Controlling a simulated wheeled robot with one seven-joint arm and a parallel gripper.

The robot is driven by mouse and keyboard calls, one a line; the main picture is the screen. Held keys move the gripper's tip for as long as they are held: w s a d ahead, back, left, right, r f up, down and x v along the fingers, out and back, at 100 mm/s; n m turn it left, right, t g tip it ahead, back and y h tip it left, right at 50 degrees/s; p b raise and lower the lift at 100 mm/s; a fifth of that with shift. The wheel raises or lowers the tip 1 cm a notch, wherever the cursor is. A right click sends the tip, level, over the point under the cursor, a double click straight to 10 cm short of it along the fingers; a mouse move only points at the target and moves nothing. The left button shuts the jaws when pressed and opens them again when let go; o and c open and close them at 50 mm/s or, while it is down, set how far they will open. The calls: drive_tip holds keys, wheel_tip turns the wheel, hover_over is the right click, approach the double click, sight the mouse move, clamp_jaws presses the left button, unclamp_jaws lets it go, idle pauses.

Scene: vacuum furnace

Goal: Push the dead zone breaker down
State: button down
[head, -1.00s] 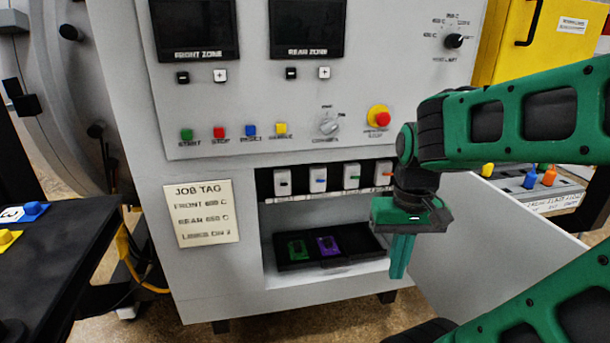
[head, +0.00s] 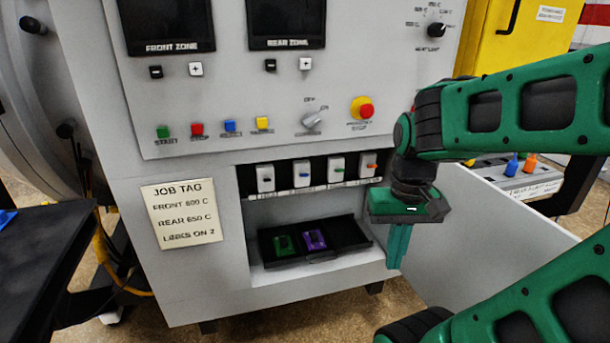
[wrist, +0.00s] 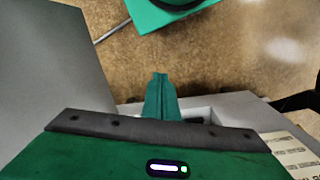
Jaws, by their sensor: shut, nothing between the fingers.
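A row of several white breakers sits in a dark recess under the control panel in the head view. From left, they are a breaker with a black lever (head: 265,178), one with a blue lever (head: 302,175), one with a green lever (head: 337,167) and one with an orange lever (head: 368,164). Their labels are too small to read, so I cannot tell which is the dead zone breaker. My gripper (head: 397,246) points down, right of the breakers and apart from them. Its fingers are shut and empty; they also show in the wrist view (wrist: 160,98).
Below the breakers, a black tray (head: 347,234) holds a green module (head: 284,244) and a purple module (head: 314,240). A job tag (head: 182,213) is on the cabinet's left. An open grey door (head: 490,230) stands right of my gripper. A dark table (head: 40,255) is at left.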

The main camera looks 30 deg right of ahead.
drive_tip(key=w+d+f+n+t+h, duration=0.1)
drive_tip(key=w+d+f+t, duration=0.15)
drive_tip(key=w, duration=0.75)
drive_tip(key=w+d+f+n+t+h, duration=0.1)
drive_tip(key=w+d+t+h, duration=0.2)
drive_tip(key=w, duration=0.7)
drive_tip(key=w+r+n+t, duration=0.1)
drive_tip(key=w+r+t, duration=0.2)
drive_tip(key=w+t, duration=0.7)
drive_tip(key=shift+w+a+r, duration=0.15)
drive_tip(key=shift+w+a, duration=0.25)
drive_tip(key=shift+w, duration=3.7)
